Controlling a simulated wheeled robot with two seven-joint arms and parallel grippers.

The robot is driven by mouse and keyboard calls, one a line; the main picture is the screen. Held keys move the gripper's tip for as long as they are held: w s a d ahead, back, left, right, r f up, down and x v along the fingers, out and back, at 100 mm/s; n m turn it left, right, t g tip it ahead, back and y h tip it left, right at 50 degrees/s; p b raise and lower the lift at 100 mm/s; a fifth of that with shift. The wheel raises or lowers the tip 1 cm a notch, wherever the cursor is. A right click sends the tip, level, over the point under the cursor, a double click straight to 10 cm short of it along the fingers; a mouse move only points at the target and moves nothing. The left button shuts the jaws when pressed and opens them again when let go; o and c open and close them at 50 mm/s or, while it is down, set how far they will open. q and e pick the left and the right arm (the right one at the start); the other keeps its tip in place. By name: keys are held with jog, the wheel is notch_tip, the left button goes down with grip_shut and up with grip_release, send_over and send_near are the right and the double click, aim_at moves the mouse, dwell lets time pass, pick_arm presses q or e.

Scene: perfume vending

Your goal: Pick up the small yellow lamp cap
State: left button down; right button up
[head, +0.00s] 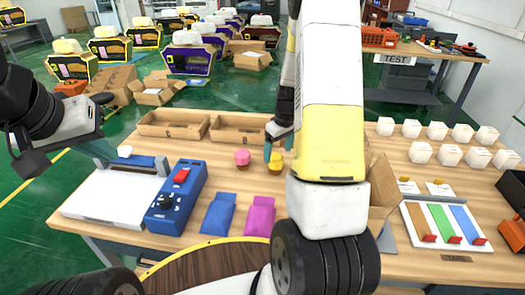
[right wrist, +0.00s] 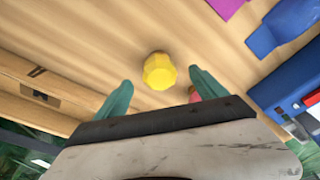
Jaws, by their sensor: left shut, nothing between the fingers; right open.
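The small yellow lamp cap (head: 276,163) stands on the wooden table, right of a pink cap (head: 242,157). In the right wrist view the yellow cap (right wrist: 159,71) lies between the spread teal fingers, ahead of the palm and apart from both. My right gripper (head: 278,148) is open just above and behind the cap; the fingers (right wrist: 161,82) hold nothing. My left gripper (head: 112,154) is shut and empty at the left, over the white and blue device.
Open cardboard trays (head: 173,124) line the table's back edge. A blue control box (head: 177,198), a blue packet (head: 218,214) and a magenta packet (head: 260,215) are in front. Several white blocks (head: 420,152) and a coloured-strip board (head: 446,225) are at right. My right arm hides part of the table.

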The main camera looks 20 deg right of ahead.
aim_at(276, 157)
jog(key=f, duration=0.2)
jog(key=w+f, duration=0.1)
jog(key=f, duration=0.2)
jog(key=shift+w+a+f, duration=0.1)
jog(key=shift+a+f, duration=0.05)
jog(key=shift+f, duration=0.05)
jog(key=c, duration=1.5)
jog(key=shift+r, duration=0.1)
